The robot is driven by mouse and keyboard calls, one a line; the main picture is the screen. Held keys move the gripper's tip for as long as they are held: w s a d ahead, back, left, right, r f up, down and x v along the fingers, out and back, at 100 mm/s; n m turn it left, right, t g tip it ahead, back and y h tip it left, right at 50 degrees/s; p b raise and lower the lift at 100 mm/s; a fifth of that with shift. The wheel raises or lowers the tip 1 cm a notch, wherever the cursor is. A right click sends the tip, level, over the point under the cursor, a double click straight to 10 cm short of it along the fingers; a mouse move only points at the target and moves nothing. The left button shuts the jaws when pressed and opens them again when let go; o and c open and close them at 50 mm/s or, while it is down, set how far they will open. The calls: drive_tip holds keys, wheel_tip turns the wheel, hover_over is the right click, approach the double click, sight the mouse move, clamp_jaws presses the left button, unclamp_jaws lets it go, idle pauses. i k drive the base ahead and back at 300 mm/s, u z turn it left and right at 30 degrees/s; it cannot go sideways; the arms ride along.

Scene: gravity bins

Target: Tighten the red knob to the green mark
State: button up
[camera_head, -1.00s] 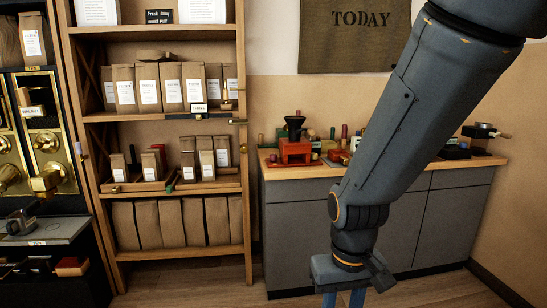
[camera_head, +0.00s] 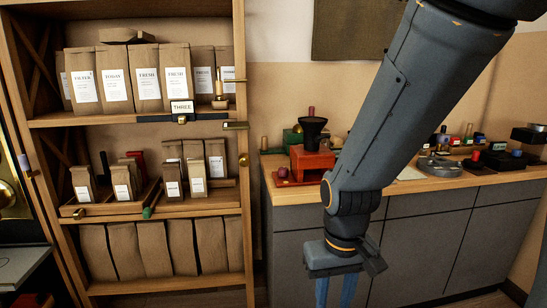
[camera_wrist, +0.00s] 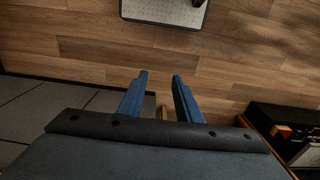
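My gripper (camera_head: 335,292) hangs low in front of the counter cabinet, pointing down, with its two blue fingers apart. In the wrist view the open fingers (camera_wrist: 160,75) have nothing held between them. I cannot make out a red knob with a green mark in either view. A small dark red round thing (camera_head: 282,173) sits on the counter beside an orange-red grinder (camera_head: 311,162), but I cannot tell whether it is a knob. A brass fitting (camera_head: 8,194) shows at the left edge, mostly cut off.
A wooden shelf (camera_head: 140,212) with several paper bags stands at left. A wood-topped counter (camera_head: 420,186) with grey doors runs behind my arm, holding several small items. Wood floor (camera_wrist: 90,50) shows below my gripper, with a pale dotted panel (camera_wrist: 165,10) on it.

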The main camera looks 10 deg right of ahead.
sight(283, 172)
drive_tip(key=i, duration=1.3)
